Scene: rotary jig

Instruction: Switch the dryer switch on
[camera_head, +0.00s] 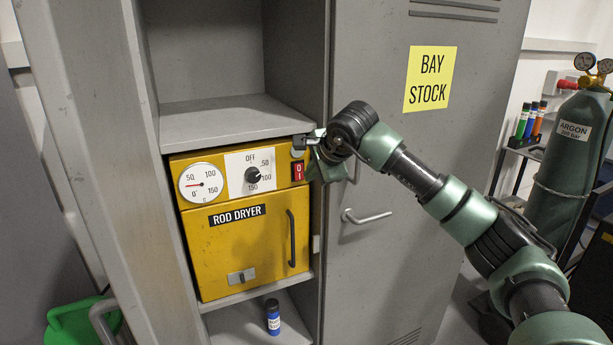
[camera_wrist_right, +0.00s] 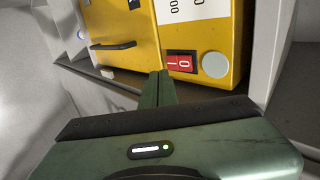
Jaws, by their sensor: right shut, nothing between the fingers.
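The dryer switch (camera_head: 298,171) is a small red rocker marked 0 and I at the upper right of the yellow rod dryer (camera_head: 232,262). It shows large in the right wrist view (camera_wrist_right: 181,62); I cannot tell which side is pressed in. My right gripper (camera_head: 313,171) is shut and empty, close to the right of the switch. In the right wrist view its fingertips (camera_wrist_right: 160,75) appear just beside the I end of the switch; I cannot tell whether they touch. My left gripper is not in view.
The dryer sits in an open grey locker (camera_head: 237,122). Its dial knob (camera_head: 252,174), gauge (camera_head: 201,183) and door handle (camera_head: 292,238) are left of my gripper. A round grey part (camera_wrist_right: 215,64) adjoins the switch. A blue bottle (camera_head: 273,316) stands below. The locker door (camera_head: 415,150) is behind my arm.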

